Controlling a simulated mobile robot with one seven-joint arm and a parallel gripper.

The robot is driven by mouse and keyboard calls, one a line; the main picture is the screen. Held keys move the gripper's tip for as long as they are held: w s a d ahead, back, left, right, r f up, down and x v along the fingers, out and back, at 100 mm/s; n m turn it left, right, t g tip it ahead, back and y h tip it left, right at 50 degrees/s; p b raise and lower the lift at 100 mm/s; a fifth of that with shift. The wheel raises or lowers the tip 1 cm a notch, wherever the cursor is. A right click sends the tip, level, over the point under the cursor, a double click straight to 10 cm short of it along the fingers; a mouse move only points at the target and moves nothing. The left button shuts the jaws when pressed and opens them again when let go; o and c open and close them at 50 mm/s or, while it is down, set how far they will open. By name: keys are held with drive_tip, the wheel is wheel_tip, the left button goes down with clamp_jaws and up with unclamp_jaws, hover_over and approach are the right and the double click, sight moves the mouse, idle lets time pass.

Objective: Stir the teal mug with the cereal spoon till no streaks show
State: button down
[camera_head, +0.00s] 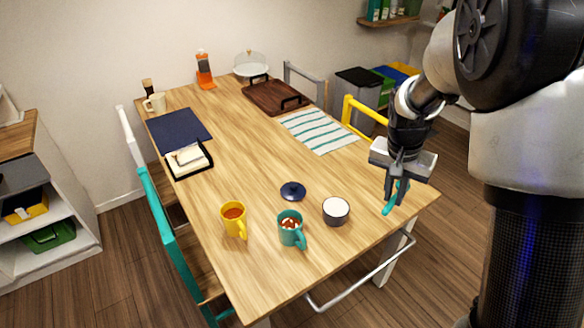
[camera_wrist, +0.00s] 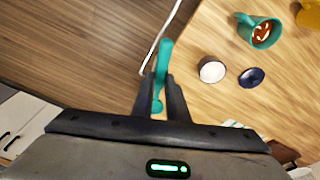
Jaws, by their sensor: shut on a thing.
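The teal mug (camera_head: 290,234) stands upright near the table's front edge, with white streaks on its red-brown drink. It also shows in the wrist view (camera_wrist: 272,42) at the upper right, streaks visible. My gripper (camera_head: 396,186) is shut on a teal spoon (camera_head: 390,207), taken as the cereal spoon, over the table's right corner, well right of the mug. In the wrist view the spoon (camera_wrist: 163,60) stands between my two dark fingers (camera_wrist: 161,82), one end reaching past the fingertips. I cannot tell whether it touches the table.
A dark cup with white contents (camera_head: 336,212) stands between mug and gripper. A dark blue lid-like dish (camera_head: 293,191) lies behind the mug, and a yellow mug (camera_head: 231,219) stands left of it. A striped cloth (camera_head: 318,130) lies farther back. The table's middle is clear.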

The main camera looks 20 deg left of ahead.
drive_tip(key=w+a+f+m+g+y+b, duration=0.1)
drive_tip(key=w+a+m+y+b, duration=0.15)
drive_tip(key=a+m+y, duration=0.6)
drive_tip(key=w+a+m+g+y+b, duration=0.1)
drive_tip(key=a+m+y+b, duration=0.25)
drive_tip(key=a+m, duration=1)
drive_tip(key=a+f+n+b, duration=0.2)
drive_tip(key=f+b, duration=0.2)
drive_tip(key=f, duration=0.3)
drive_tip(key=a+f+n+h+b, duration=0.1)
drive_tip(key=a+f+n+b, duration=0.1)
drive_tip(key=f+b, duration=0.3)
drive_tip(key=shift+a+f+n, duration=0.25)
drive_tip(key=shift+f+n, duration=0.15)
drive_tip(key=shift+f, duration=0.65)
drive_tip(key=shift+w, duration=0.1)
